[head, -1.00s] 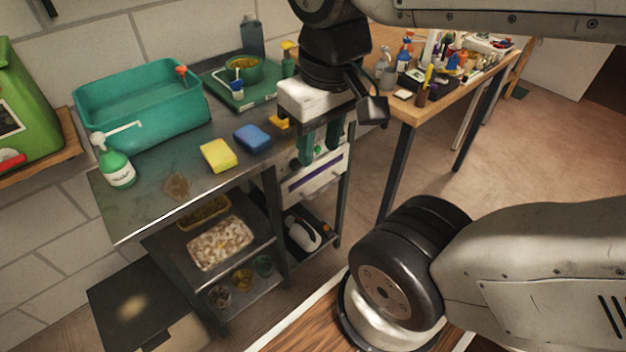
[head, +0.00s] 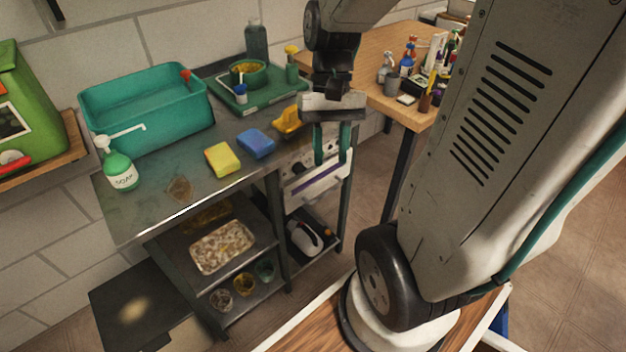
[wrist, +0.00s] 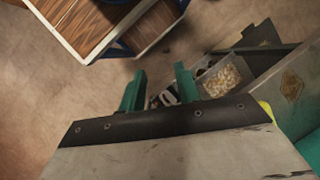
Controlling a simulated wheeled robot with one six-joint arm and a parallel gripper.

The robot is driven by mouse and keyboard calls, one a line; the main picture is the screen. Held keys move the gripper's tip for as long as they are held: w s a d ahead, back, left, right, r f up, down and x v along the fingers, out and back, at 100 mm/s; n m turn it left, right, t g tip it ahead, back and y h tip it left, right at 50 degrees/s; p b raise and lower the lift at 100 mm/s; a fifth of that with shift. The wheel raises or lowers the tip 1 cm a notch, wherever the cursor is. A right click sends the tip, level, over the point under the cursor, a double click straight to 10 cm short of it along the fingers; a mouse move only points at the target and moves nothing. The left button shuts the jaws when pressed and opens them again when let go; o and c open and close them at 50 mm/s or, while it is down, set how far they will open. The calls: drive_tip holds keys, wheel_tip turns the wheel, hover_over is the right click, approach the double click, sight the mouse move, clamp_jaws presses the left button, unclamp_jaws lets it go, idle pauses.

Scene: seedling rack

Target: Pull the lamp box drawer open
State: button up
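The lamp box (head: 298,165) is a pale unit with dark knobs under the right end of the metal bench. Its drawer (head: 315,190) has a white front with a purple stripe and looks shut. My gripper (head: 332,146) points down with two green fingers apart and nothing between them. In the head view it overlaps the upper right of the lamp box; whether it touches cannot be told. The fingers also show apart in the wrist view (wrist: 160,88), above the floor and the lower shelf. The drawer cannot be made out clearly in the wrist view.
The metal bench (head: 150,213) holds a teal basin (head: 150,110), a soap bottle (head: 120,170), a yellow sponge (head: 222,160) and a blue sponge (head: 256,143). A wooden table (head: 380,65) stands behind at right. Shelves below hold a tray of pale pieces (head: 222,247).

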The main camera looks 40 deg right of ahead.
drive_tip(key=w+d+f+m+y, duration=0.4)
drive_tip(key=d+f+m+y, duration=0.15)
drive_tip(key=f, duration=0.25)
drive_tip(key=m+t+y, duration=0.6)
drive_tip(key=m+t, duration=1.1)
drive_tip(key=m, duration=1.6)
approach(328, 192)
drive_tip(key=x, duration=0.2)
drive_tip(key=shift+n+h, duration=0.25)
drive_tip(key=x, duration=0.8)
drive_tip(key=shift+f, duration=0.15)
clamp_jaws()
